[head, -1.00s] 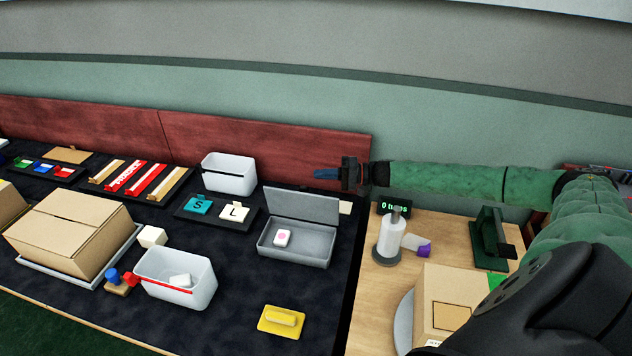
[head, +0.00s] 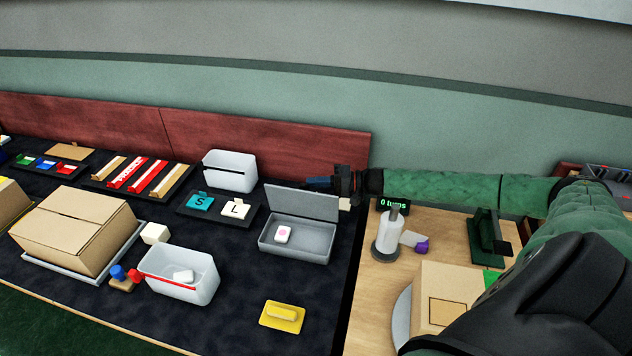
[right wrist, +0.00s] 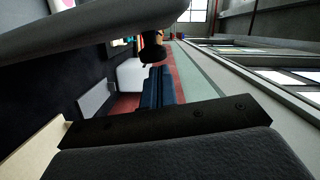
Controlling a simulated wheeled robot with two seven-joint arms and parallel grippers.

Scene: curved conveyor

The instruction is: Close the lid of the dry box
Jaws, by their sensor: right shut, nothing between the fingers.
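The dry box (head: 292,247) is a grey open box on the dark table, with a white item with a pink spot (head: 283,234) inside. Its grey lid (head: 300,203) stands up along the back edge, leaning slightly back. My right gripper (head: 310,182) is shut and empty, with its blue fingers pointing left at the height of the lid's top edge, apparently just behind it. Whether it touches the lid I cannot tell. In the right wrist view the blue fingers (right wrist: 153,90) show closed together, with the grey lid (right wrist: 95,100) to their left. My left gripper is not in view.
A red panel (head: 265,140) runs along the back. A paper-roll stand (head: 390,238) is at right.

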